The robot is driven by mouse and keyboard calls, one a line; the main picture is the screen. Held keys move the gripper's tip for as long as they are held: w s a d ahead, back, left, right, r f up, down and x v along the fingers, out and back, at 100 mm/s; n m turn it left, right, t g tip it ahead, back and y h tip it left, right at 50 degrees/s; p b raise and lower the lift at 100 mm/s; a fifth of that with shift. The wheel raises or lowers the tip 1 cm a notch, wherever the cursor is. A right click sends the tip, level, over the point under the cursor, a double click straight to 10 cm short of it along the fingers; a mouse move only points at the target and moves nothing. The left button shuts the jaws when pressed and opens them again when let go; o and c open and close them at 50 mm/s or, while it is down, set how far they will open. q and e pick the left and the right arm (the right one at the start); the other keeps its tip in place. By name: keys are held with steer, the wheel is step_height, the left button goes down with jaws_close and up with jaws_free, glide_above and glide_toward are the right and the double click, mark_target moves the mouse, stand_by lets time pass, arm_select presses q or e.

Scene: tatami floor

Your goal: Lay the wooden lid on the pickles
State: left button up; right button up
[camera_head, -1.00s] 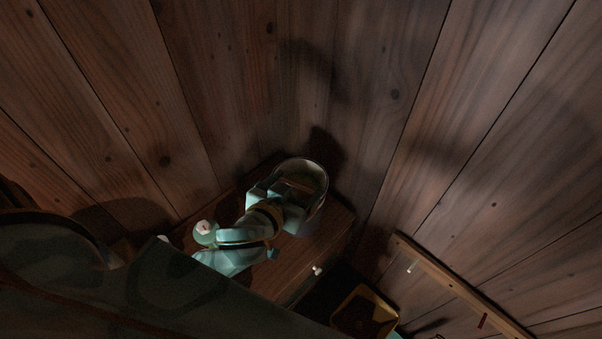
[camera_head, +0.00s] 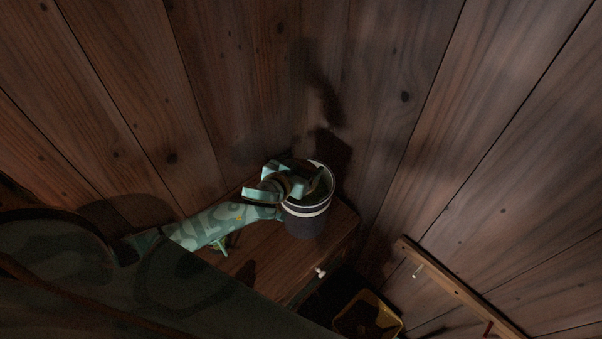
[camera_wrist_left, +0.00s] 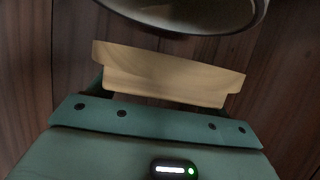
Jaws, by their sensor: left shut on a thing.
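The pickle crock (camera_head: 306,226) is a dark round pot with pale bands near its rim, standing upright on a wooden cabinet top in the head view. My left gripper (camera_head: 312,181) is over the left part of its mouth and hides much of the inside. In the left wrist view the gripper (camera_wrist_left: 168,92) is shut on a pale wooden piece, the lid (camera_wrist_left: 170,72), seen nearly edge-on. The crock's rim (camera_wrist_left: 190,33) is just beyond the lid there; I cannot tell whether they touch. The pickles cannot be made out in the dark inside. My right gripper is out of view.
The wooden cabinet (camera_head: 262,262) has a small white knob (camera_head: 320,272) and stands in a corner against plank walls. A yellow-rimmed container (camera_head: 391,311) is at the lower right, below a wooden rail with pegs (camera_head: 455,284). The cabinet top left of the crock is partly covered by my arm.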

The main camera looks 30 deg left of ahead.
arm_select(q)
steer(key=shift+w+a+f+b, duration=0.15)
steer(key=shift+f+b, duration=0.25)
steer(key=shift+f, duration=1.35)
steer(key=shift+f+b, duration=0.4)
steer(key=shift+b, duration=0.05)
steer(key=o, duration=0.6)
steer(key=shift+f, duration=0.1)
steer(key=shift+c, duration=0.2)
steer(key=o, duration=0.4)
